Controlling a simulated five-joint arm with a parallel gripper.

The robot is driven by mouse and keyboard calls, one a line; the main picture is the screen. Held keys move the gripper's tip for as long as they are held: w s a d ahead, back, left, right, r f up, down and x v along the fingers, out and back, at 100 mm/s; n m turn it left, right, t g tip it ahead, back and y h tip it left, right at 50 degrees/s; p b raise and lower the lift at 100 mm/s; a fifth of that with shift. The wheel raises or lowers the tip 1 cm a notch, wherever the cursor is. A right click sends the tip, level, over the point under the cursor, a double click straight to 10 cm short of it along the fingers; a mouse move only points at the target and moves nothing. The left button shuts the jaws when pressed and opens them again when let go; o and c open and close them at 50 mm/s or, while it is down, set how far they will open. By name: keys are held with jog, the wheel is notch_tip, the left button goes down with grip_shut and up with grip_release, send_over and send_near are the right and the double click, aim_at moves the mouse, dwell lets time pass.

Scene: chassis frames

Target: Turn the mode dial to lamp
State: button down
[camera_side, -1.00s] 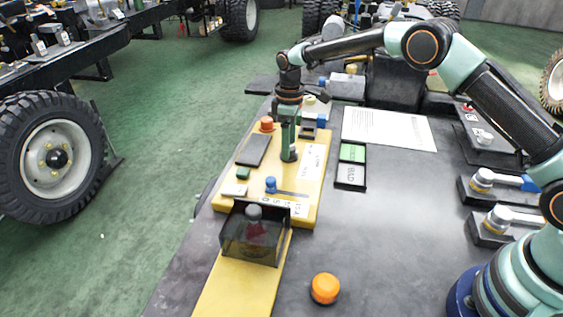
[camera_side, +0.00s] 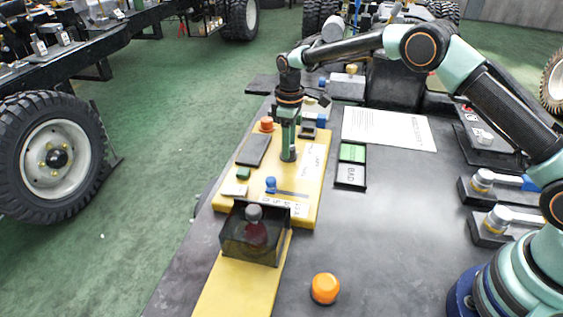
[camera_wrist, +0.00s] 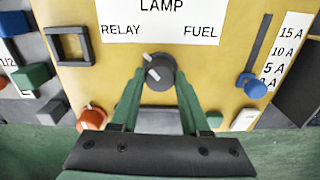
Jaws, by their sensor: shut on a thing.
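The mode dial (camera_wrist: 158,72) is a dark round knob with a white pointer mark. It stands on the yellow panel (camera_side: 310,190). Its mark points up and to the left in the wrist view, between the printed RELAY (camera_wrist: 120,30) and LAMP (camera_wrist: 161,6) words. FUEL (camera_wrist: 201,31) is printed to the right. My gripper (camera_wrist: 159,82) is shut on the dial, with one green finger on each side. In the side view my gripper (camera_side: 288,152) points straight down at the panel and hides most of the dial.
A blue slider knob (camera_wrist: 250,85) sits beside an amp scale. An orange knob (camera_wrist: 91,118) and a green block (camera_wrist: 32,76) are close by. A dark see-through cover (camera_side: 235,235) stands at the panel's front. An orange button (camera_side: 325,288) is on the table.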

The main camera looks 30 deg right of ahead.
jog(key=m, duration=0.4)
jog(key=shift+m, duration=0.3)
jog(key=shift+r+m, duration=0.1)
jog(key=shift+m, duration=1.5)
jog(key=shift+c, duration=1.9)
grip_release()
notch_tip(320, 180, up, 12)
